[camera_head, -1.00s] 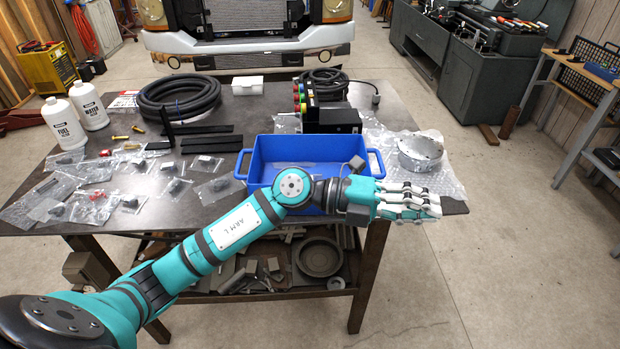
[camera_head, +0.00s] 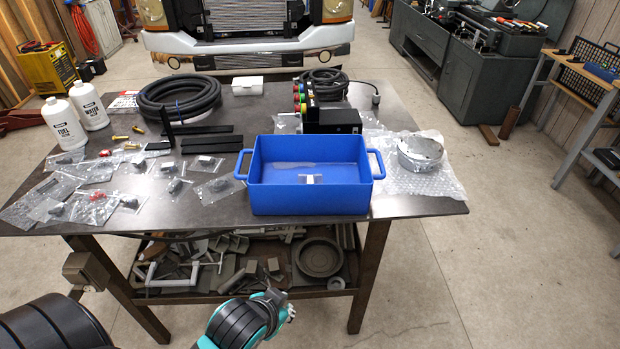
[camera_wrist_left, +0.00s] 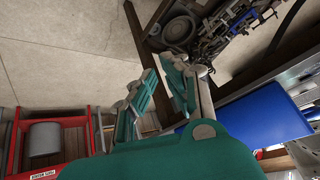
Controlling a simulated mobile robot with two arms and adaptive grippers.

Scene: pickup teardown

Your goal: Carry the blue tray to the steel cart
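The blue tray (camera_head: 307,199) sits level on the near edge of the dark workbench, with its two side handles free. A small bagged part (camera_head: 311,179) lies inside it. My left gripper (camera_head: 284,307) is below and in front of the tray, by the lower shelf, clear of it. In the left wrist view its fingers (camera_wrist_left: 157,95) are spread apart with nothing between them. A blue surface (camera_wrist_left: 262,120), which looks like the tray, shows at the right there. My right gripper is not in view. I cannot clearly make out a steel cart.
The dark workbench (camera_head: 225,210) also holds bagged parts, two white bottles (camera_head: 66,123), a coiled black hose (camera_head: 178,98), a black box (camera_head: 332,120) behind the tray and a metal ring (camera_head: 420,153) to its right. Concrete floor (camera_head: 510,240) is free at the right.

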